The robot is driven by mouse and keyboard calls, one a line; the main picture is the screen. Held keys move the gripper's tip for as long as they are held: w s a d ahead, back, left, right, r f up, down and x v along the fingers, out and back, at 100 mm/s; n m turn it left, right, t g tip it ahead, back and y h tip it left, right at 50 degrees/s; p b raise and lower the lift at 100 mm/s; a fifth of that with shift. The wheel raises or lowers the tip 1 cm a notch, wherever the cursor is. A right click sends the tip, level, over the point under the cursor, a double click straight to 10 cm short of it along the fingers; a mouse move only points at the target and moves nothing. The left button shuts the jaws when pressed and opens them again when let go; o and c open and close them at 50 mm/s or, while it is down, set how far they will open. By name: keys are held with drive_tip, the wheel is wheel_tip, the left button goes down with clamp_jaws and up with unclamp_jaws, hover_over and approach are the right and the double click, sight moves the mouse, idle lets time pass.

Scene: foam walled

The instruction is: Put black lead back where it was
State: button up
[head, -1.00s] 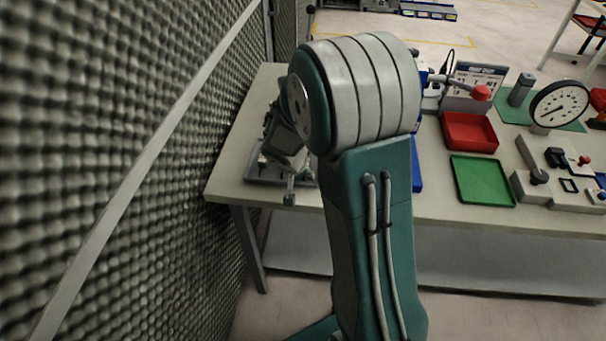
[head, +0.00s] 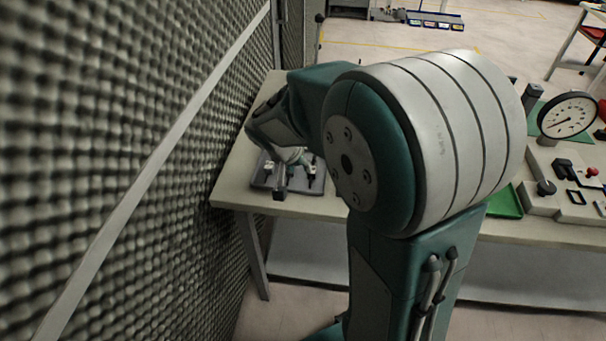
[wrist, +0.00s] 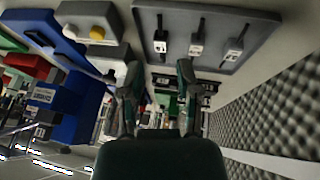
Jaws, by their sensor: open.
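A grey tray (head: 262,184) lies at the left front of the bench, below my gripper (head: 296,170). In the wrist view the tray (wrist: 270,27) fills the upper right and holds three dark, slim pieces with pale labels, a left one (wrist: 160,40), a middle one (wrist: 197,40) and a right one (wrist: 235,48). I cannot tell which, if any, is the black lead. My gripper also shows in the wrist view (wrist: 158,72), with its fingers apart and nothing clearly between them. In the head view my arm hides part of the tray and bench.
A foam wall (head: 110,150) runs close along the left of the bench. A green tray (head: 507,202), a round gauge (head: 567,115) and a grey switch panel (head: 560,185) stand to the right. A blue container (wrist: 75,110) shows in the wrist view.

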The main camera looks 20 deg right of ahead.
drive_tip(key=s+a+r+n+t+y, duration=0.1)
drive_tip(key=s+a+r+n+y, duration=0.1)
drive_tip(key=s+r, duration=0.4)
drive_tip(key=s+a+r+n+t+y, duration=0.2)
drive_tip(key=s+a+r+n, duration=0.2)
drive_tip(key=s, duration=0.9)
drive_tip(key=shift+s+a+r, duration=0.35)
drive_tip(key=shift+a+r, duration=0.15)
drive_tip(key=shift+r, duration=0.45)
drive_tip(key=shift+d, duration=0.15)
